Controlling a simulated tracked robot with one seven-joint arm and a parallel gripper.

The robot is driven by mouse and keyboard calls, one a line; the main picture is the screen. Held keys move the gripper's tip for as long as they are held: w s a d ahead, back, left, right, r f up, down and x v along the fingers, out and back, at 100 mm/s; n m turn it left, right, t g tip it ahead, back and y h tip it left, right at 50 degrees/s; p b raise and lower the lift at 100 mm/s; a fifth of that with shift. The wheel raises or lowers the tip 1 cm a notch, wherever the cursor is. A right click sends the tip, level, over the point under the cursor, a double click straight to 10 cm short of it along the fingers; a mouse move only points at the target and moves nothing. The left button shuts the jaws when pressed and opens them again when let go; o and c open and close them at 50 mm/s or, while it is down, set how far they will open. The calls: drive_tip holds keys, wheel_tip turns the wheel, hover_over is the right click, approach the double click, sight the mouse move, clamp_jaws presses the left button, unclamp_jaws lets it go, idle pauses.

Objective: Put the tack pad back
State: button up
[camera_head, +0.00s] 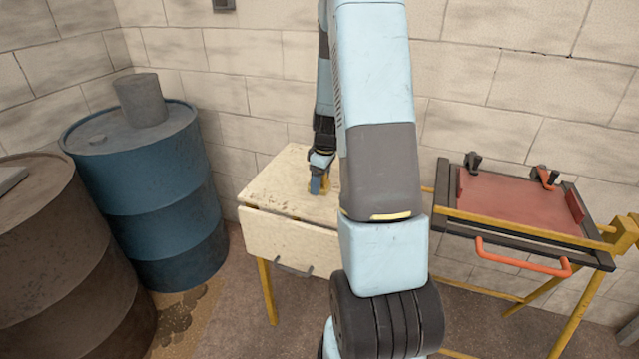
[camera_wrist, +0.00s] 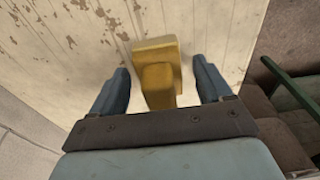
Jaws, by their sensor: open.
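A yellow block with a raised grip, which I take to be the tack pad (camera_wrist: 158,52), lies on the pale, worn wooden table top (camera_wrist: 60,70). In the wrist view it sits between the two blue fingers of my gripper (camera_wrist: 161,72), with a gap on each side. My gripper is open and holds nothing. In the head view my gripper (camera_head: 318,184) is down at the small table (camera_head: 275,190), and only a bit of the yellow pad (camera_head: 325,183) shows beside it. My arm hides the table's right part.
A frame bench with a red panel (camera_head: 515,200), dark clamps and an orange handle (camera_head: 522,262) stands at the right. A blue drum (camera_head: 150,200) with a grey bucket (camera_head: 141,100) on top and a brown drum (camera_head: 60,270) stand at the left. A block wall closes the back.

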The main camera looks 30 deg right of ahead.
drive_tip(key=r, duration=0.7)
drive_tip(key=s+r, duration=0.1)
drive_tip(key=r, duration=0.2)
drive_tip(key=shift+d+r, duration=0.25)
drive_tip(key=shift+d, duration=0.15)
drive_tip(key=shift+a+r, duration=0.15)
drive_tip(key=shift+r, duration=0.45)
drive_tip(key=s+a+r+m+t, duration=0.2)
drive_tip(key=s+a+r+m, duration=0.1)
drive_tip(key=s+a+r, duration=0.6)
drive_tip(key=s+a+r+m+t, duration=0.2)
drive_tip(key=s+a+r+m, duration=0.2)
drive_tip(key=s+a+r, duration=0.6)
drive_tip(key=s, duration=0.5)
drive_tip(key=shift+s+a+r+m+t+h, duration=0.2)
drive_tip(key=shift+a+m+t+h, duration=0.1)
drive_tip(key=shift+h, duration=0.1)
